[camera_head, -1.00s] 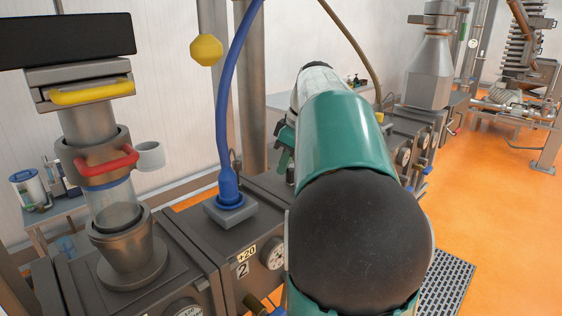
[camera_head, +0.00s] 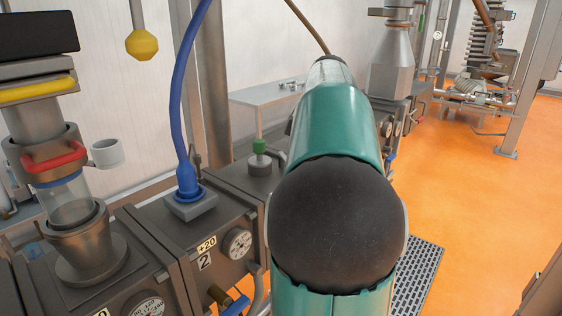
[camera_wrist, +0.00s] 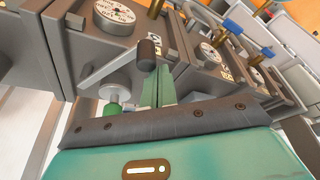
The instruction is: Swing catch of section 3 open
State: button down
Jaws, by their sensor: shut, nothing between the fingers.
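In the wrist view, a grey lever arm (camera_wrist: 108,67) with a dark cylindrical knob (camera_wrist: 147,53) stands out from a grey machine block; it looks like the catch, but I cannot read which section it belongs to. My gripper (camera_wrist: 160,74) has its green fingers together and empty. Their tips appear right beside the knob; I cannot tell whether they touch it.
A block with a blue hose (camera_head: 188,192) stands on section 2, and a metal funnel (camera_head: 85,245) is at left. A dial gauge (camera_wrist: 114,15) is near the lever. Orange floor is open at right.

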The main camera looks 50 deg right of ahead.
jog(key=shift+s+d, duration=0.6)
jog(key=shift+d, duration=0.1)
jog(key=shift+s+d, duration=0.1)
jog(key=shift+d, duration=0.35)
jog(key=shift+s+d, duration=0.2)
jog(key=shift+d, duration=0.1)
jog(key=shift+s+d, duration=0.15)
